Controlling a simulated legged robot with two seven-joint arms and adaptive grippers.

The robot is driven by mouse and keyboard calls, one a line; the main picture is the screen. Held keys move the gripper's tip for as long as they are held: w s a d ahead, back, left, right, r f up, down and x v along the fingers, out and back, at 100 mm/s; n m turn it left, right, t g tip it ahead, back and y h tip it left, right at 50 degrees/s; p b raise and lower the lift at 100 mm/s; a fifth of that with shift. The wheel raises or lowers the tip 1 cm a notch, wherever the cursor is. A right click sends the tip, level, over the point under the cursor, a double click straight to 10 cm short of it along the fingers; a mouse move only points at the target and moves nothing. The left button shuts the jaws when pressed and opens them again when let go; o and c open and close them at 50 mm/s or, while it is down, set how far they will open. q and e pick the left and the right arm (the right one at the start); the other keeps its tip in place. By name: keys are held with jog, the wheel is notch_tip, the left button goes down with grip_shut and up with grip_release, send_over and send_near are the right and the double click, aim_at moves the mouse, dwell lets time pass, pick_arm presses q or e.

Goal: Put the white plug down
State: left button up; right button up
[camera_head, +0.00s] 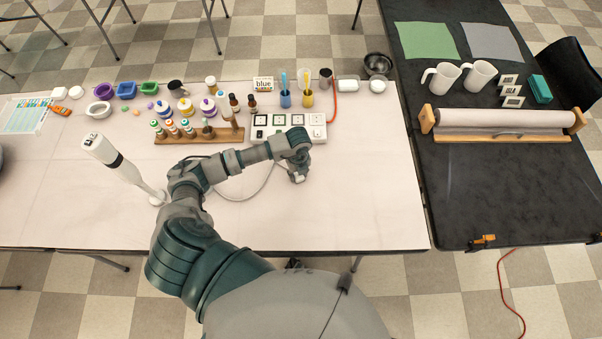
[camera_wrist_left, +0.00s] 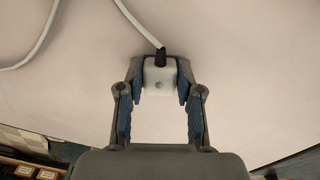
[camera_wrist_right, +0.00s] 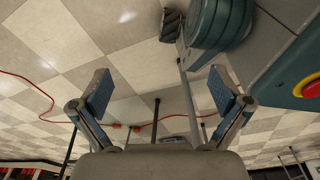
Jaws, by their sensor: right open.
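The white plug (camera_wrist_left: 160,78) sits between the fingertips of my left gripper (camera_wrist_left: 161,82) in the left wrist view, with both blue pads against its sides. Its dark cord end points away from the gripper, and a white cord (camera_wrist_left: 135,22) runs off from it. In the head view my left gripper (camera_head: 299,176) is low over the white table (camera_head: 350,205), in front of the socket box. I cannot tell whether the plug touches the tabletop. My right gripper (camera_wrist_right: 160,90) is open and empty in the right wrist view, above the checkered floor.
The white socket box (camera_head: 318,130) stands behind my left gripper, beside a wooden bottle rack (camera_head: 190,139). The table's right front is clear. A black table (camera_head: 500,200) with a paper roll (camera_head: 505,119) stands at right.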

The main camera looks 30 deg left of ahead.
pick_arm(q)
jog(key=o, duration=0.3)
jog(key=shift+a+f, duration=0.1)
jog(key=shift+a, duration=0.3)
jog(key=shift+o, duration=0.2)
jog(key=shift+d, duration=0.2)
jog(key=shift+d+r, duration=0.2)
jog(key=shift+d, duration=0.05)
jog(key=shift+d+r+p, duration=0.3)
jog(key=shift+r+p, duration=0.1)
jog(key=shift+r, duration=0.5)
notch_tip(320, 180, up, 11)
jog(key=shift+r, duration=0.15)
pick_arm(e)
jog(key=s, duration=0.1)
jog(key=s+f, duration=0.1)
jog(key=s, duration=0.1)
pick_arm(q)
jog(key=shift+w+a, duration=0.1)
